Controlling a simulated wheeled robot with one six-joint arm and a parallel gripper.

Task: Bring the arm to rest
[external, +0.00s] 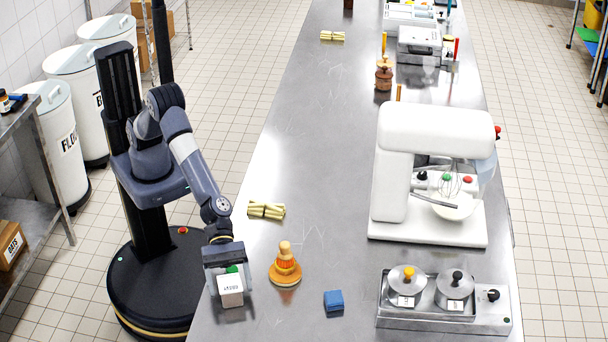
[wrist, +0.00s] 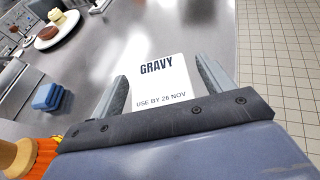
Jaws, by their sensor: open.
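My gripper (external: 223,262) is low over the near left edge of the steel counter, with its jaws open. A white box-shaped container (external: 231,291) with a green top stands at the gripper, on the counter by its edge. In the wrist view the container (wrist: 160,84) sits between the two fingers of my gripper (wrist: 164,80), its label reading "GRAVY, USE BY 26 NOV". Whether a finger touches it I cannot tell. My arm is bent forward and down from its column.
An orange cone-shaped stack (external: 285,268) with a wooden knob stands just right of my gripper. A blue block (external: 334,300) lies further right. A tied yellowish bundle (external: 266,210) lies behind. A white mixer (external: 432,150) and a two-lidded steel unit (external: 445,308) fill the right side.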

